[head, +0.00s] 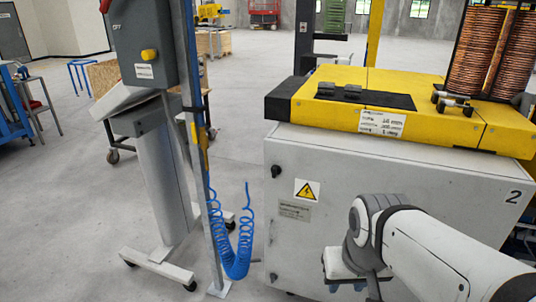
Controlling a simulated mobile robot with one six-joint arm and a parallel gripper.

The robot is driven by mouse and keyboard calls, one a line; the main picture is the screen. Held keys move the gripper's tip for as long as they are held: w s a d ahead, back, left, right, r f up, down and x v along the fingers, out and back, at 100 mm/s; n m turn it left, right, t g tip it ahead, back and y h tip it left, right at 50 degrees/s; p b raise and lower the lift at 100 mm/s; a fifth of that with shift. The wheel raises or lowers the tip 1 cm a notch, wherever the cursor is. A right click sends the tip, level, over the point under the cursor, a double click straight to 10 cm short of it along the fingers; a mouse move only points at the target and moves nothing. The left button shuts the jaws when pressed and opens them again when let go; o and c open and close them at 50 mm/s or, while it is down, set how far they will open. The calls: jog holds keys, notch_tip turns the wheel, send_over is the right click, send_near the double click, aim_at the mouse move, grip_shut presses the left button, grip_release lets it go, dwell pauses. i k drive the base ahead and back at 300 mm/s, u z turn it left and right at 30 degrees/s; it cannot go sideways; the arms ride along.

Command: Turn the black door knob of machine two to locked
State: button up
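Machine two is a grey-white cabinet (400,172) with a yellow top and a "2" at its right. Its front has a black knob (276,171) near the upper left edge and another small black knob (273,277) low on the same edge. I cannot tell the turn of either knob. My white and grey arm reaches in from the lower right, in front of the cabinet. Its wrist end is low in front of the door, to the right of both knobs and apart from them.
A blue coiled air hose (238,255) hangs on a thin upright post (207,170) just left of the cabinet. A grey control box (143,42) on a wheeled stand (165,185) is further left. Copper coils (478,52) stand above the machine. Floor shows between stand and cabinet.

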aim_at(276, 170)
jog(key=z, duration=0.1)
jog(key=i, duration=0.9)
jog(key=u, duration=0.1)
